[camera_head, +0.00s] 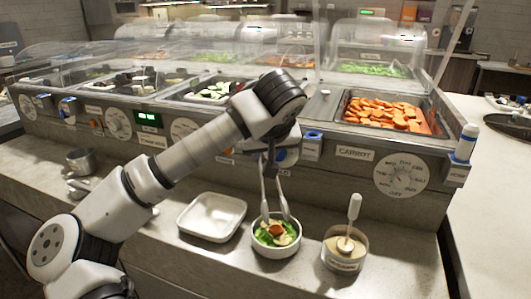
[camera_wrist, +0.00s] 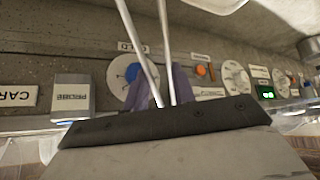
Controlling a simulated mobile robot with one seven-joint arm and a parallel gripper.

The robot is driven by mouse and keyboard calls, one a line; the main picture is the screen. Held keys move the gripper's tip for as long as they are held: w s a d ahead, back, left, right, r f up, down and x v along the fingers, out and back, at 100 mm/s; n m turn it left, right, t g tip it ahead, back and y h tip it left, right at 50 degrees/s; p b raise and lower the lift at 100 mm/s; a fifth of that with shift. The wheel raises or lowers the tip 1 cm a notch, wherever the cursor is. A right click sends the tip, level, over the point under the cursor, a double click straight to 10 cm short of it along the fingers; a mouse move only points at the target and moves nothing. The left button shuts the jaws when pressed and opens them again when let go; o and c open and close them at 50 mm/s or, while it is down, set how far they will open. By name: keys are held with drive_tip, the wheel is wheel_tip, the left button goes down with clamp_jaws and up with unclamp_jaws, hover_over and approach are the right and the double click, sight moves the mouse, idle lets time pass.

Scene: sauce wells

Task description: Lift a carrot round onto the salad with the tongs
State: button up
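My gripper (camera_head: 270,158) points down over the counter and is shut on the metal tongs (camera_head: 264,190). The tongs hang down with their tips in the salad bowl (camera_head: 275,252), one arm to each side. The salad (camera_head: 285,238) is green leaves with pale pieces. An orange-red piece (camera_head: 276,230) lies on it between the tong tips; I cannot tell if it is a carrot round or if the tongs touch it. Carrot rounds (camera_head: 385,112) fill the well above the CARROT label. In the wrist view, the two tong arms (camera_wrist: 140,45) run up from my gripper (camera_wrist: 163,95); their tips are out of view.
A white square dish (camera_head: 212,217) stands left of the bowl, and a dressing tub (camera_head: 345,250) with an upright handle stands right. Clear guards (camera_head: 300,45) hang above the wells. The front panel (camera_head: 250,165) with dials stands behind the bowl.

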wheel_tip(320, 180, up, 10)
drive_tip(key=p, duration=0.5)
drive_tip(key=shift+f+p, duration=0.2)
drive_tip(key=shift+p, duration=0.2)
